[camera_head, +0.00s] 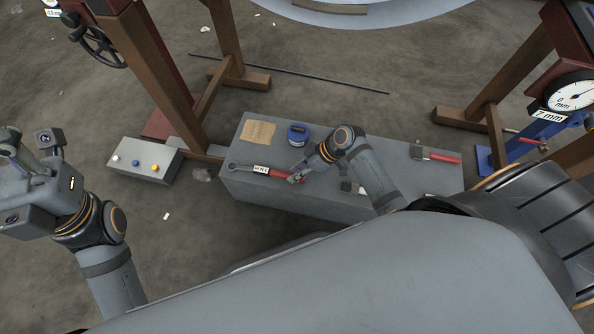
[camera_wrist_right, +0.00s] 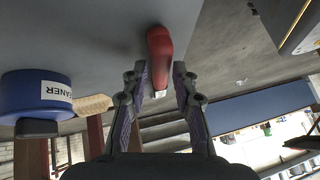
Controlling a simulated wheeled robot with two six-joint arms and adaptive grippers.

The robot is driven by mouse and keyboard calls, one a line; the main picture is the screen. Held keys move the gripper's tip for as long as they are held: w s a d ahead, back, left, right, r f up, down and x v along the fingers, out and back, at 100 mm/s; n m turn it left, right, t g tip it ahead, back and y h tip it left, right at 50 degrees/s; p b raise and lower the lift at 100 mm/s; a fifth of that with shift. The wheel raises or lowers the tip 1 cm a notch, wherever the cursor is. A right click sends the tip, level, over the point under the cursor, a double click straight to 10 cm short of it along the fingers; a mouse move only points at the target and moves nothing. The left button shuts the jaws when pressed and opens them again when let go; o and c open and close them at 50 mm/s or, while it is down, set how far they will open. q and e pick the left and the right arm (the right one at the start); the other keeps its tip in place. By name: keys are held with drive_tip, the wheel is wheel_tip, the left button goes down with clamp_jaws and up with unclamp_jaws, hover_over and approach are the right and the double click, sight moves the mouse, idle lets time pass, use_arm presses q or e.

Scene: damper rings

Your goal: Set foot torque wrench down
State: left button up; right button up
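The foot torque wrench (camera_head: 262,171) has a grey ring end, a white label and a red handle. It lies along the front left of the grey bench top (camera_head: 325,205). My right gripper (camera_head: 297,178) is at the end of the red handle. In the right wrist view, the red handle (camera_wrist_right: 159,48) runs between the two fingertips of my right gripper (camera_wrist_right: 160,78). My left gripper (camera_head: 27,142) is away at the far left, fingers apart and empty.
On the bench are a brown paper sheet (camera_head: 258,131), a blue tub (camera_head: 298,134), also in the right wrist view (camera_wrist_right: 36,95), and a red-handled tool (camera_head: 436,155) at the right. A button box (camera_head: 145,161) stands left of the bench. Wooden-legged stands (camera_head: 155,60) rise behind.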

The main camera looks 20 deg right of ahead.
drive_tip(key=o, duration=0.5)
drive_tip(key=shift+o, duration=0.2)
drive_tip(key=shift+f, duration=0.1)
drive_tip(key=v, duration=1.2)
drive_tip(key=shift+w, duration=0.1)
idle(0.3)
